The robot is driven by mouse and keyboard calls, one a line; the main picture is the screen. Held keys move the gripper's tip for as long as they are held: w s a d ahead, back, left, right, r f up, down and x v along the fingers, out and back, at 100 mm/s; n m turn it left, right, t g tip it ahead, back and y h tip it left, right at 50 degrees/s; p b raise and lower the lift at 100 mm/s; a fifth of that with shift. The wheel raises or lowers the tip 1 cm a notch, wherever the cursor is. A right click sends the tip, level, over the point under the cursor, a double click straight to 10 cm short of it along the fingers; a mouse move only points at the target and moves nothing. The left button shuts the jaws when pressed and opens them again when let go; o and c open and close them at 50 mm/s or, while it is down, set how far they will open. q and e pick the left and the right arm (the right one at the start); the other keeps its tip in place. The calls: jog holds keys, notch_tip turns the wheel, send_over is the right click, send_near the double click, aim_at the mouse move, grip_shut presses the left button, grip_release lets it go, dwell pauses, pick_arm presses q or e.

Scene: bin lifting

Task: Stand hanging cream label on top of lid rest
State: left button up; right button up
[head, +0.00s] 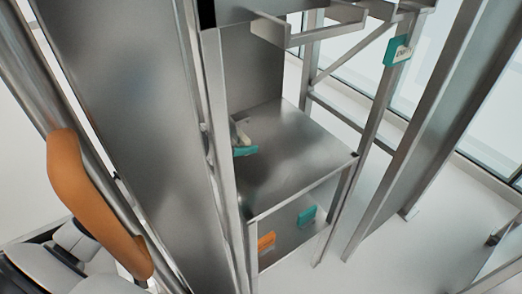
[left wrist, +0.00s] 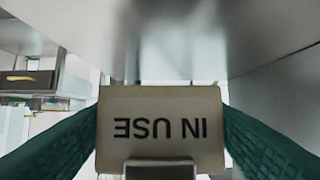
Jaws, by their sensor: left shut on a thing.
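The cream label (left wrist: 160,125) fills the lower middle of the left wrist view, with "IN USE" upside down in that picture. My left gripper (head: 243,144) has green ribbed fingers, one on each side of the label, and is shut on it. In the head view it shows small behind a steel post, over the back left of a steel platform (head: 300,150); its arm is mostly hidden. I cannot tell whether the label touches the platform. No part is marked as the lid rest; the flat-topped platform may be it. My right gripper is not in view.
A teal label (head: 390,52) hangs at the upper right post. A teal piece (head: 307,215) and an orange piece (head: 266,242) are on the lower shelf. Steel posts and a tall panel (head: 135,110) stand left of the platform. Its middle and front are bare.

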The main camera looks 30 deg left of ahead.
aim_at(241, 169)
pick_arm(q)
notch_tip(241, 169, down, 3)
jog(key=shift+s+f, duration=0.1)
jog(key=shift+f, duration=0.35)
notch_tip(241, 169, down, 3)
jog(key=shift+f, duration=0.35)
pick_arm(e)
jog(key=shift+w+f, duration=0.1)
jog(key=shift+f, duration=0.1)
pick_arm(q)
jog(key=shift+f+b, duration=0.15)
jog(key=shift+b, duration=0.15)
jog(key=o, duration=0.9)
